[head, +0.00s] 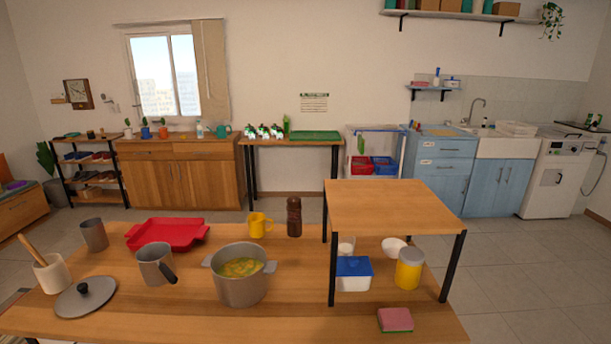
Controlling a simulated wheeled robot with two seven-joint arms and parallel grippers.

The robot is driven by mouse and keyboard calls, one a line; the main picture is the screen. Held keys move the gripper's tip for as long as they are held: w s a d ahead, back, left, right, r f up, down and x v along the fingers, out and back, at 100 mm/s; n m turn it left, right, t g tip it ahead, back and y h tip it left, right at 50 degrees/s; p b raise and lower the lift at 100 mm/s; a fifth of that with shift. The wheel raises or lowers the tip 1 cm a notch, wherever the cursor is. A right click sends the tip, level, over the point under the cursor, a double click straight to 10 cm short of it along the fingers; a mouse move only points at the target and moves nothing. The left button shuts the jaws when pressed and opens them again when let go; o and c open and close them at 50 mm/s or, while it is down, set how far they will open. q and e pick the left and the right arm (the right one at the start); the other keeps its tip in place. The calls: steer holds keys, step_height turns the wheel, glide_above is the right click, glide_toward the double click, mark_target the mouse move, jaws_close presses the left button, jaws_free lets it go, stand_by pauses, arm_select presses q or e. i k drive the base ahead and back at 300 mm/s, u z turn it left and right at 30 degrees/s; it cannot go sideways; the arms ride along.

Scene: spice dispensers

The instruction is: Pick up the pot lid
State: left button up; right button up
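The pot lid (86,298) is a grey disc with a black knob on top. It lies flat on the wooden table (180,321) at the front left, apart from the pot. The grey pot (241,287) stands open near the middle of the table, with yellow-green food inside. Neither of my grippers shows in the head view.
A white crock (52,273) with a wooden utensil stands just behind the lid. A grey saucepan (155,263) with a black handle is between lid and pot. A red tray (168,233) lies behind. A raised wooden shelf (394,206) stands at the right.

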mark_target(85, 295)
steer(key=u, duration=1.5)
